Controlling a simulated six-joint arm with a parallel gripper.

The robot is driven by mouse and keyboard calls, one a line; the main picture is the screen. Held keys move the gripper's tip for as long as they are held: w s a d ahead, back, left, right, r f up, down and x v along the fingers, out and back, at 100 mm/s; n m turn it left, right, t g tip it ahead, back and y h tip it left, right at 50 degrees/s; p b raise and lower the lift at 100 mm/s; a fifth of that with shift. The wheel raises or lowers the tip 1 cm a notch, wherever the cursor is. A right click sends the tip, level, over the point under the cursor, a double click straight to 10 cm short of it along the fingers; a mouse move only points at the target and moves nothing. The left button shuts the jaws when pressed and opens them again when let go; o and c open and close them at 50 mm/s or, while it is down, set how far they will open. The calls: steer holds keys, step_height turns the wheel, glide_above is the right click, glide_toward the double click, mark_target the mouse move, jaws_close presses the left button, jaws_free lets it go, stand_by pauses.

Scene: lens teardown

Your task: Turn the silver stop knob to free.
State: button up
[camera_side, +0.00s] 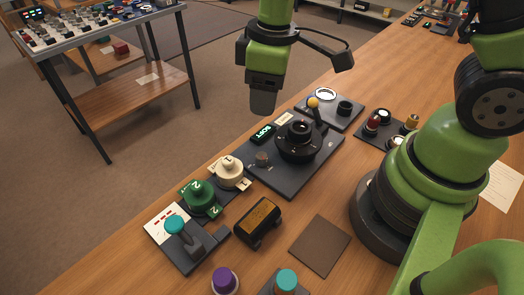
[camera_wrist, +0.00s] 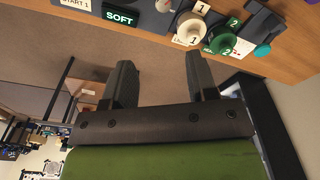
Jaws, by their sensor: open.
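A small grey-silver knob (camera_side: 262,158) stands on a dark plate (camera_side: 287,182), in front of the black round dial (camera_side: 299,140) and near the lit display reading SOFT (camera_side: 262,134). It looks like the stop knob; its marks are too small to read. In the wrist view the knob (camera_wrist: 163,5) is cut by the top edge. My gripper (camera_side: 263,106) hangs above and behind the plate, apart from it. In the wrist view my gripper (camera_wrist: 160,72) has its two fingers spread, with nothing between them.
A black box (camera_side: 257,222) lies in front. The air around my gripper is clear.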

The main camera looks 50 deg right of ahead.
mark_target(262, 155)
steer(key=f+n, duration=0.1)
steer(key=f, duration=0.8)
steer(key=f+n+g, duration=0.1)
steer(key=f, duration=0.4)
steer(key=shift+w+a+f+n, duration=0.15)
steer(key=shift+a+f+n, duration=0.1)
steer(key=shift+a+n, duration=0.1)
steer(key=shift+c, duration=0.5)
steer(key=c, duration=0.8)
steer(key=shift+c, duration=0.2)
steer(key=shift+n, duration=3.05)
